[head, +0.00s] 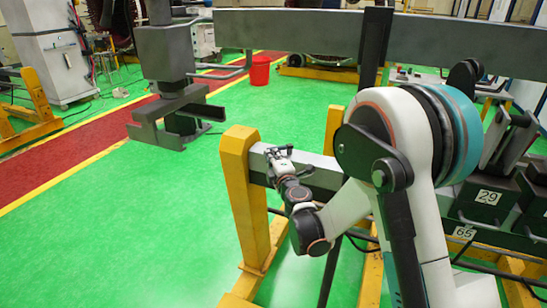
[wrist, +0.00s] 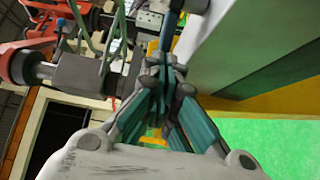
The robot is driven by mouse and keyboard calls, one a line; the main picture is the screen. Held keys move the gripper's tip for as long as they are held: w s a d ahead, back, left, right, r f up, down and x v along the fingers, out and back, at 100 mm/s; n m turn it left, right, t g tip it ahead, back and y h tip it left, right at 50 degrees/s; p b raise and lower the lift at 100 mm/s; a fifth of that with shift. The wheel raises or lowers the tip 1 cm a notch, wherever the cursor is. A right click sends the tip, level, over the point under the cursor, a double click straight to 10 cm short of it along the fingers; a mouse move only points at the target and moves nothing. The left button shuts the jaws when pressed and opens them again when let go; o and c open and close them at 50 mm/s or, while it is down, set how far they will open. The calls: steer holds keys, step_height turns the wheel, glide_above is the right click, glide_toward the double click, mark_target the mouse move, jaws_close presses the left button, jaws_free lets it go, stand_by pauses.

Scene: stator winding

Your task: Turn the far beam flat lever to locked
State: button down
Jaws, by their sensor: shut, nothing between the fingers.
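My gripper (head: 280,154) is at the grey beam (head: 315,170) between two yellow posts, close to the left post. In the wrist view my gripper (wrist: 165,72) has its fingers together, with nothing between them. A thin blue-grey bar (wrist: 172,24) shows just past the fingertips; I cannot tell if it is the flat lever or whether the fingers touch it. The pale side of a beam (wrist: 235,45) runs close along the right of the fingers. In the head view no lever can be made out clearly, as my gripper and arm cover part of the beam.
The left yellow post (head: 245,195) stands beside my gripper. Dark units with number plates (head: 495,200) crowd the right side. A long grey beam (head: 290,35) crosses the back. A red bucket (head: 260,70) stands on the floor. The green floor at left is clear.

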steer(key=shift+w+a+m+t+h, duration=0.15)
steer(key=shift+m+t+h, duration=0.15)
steer(key=shift+m+h, duration=0.45)
steer(key=shift+w+a+m+h+b, duration=0.2)
steer(key=shift+w+a+m+h, duration=0.3)
steer(key=shift+w+h, duration=0.45)
steer(key=shift+w+a+m+h+b, duration=0.3)
steer(key=shift+w+m+h, duration=0.45)
steer(key=shift+h, duration=0.35)
steer(key=shift+w+a+m+h+b, duration=0.15)
steer(key=shift+w+a+m+h, duration=0.35)
steer(key=shift+w+h, duration=0.45)
steer(key=shift+s, duration=0.1)
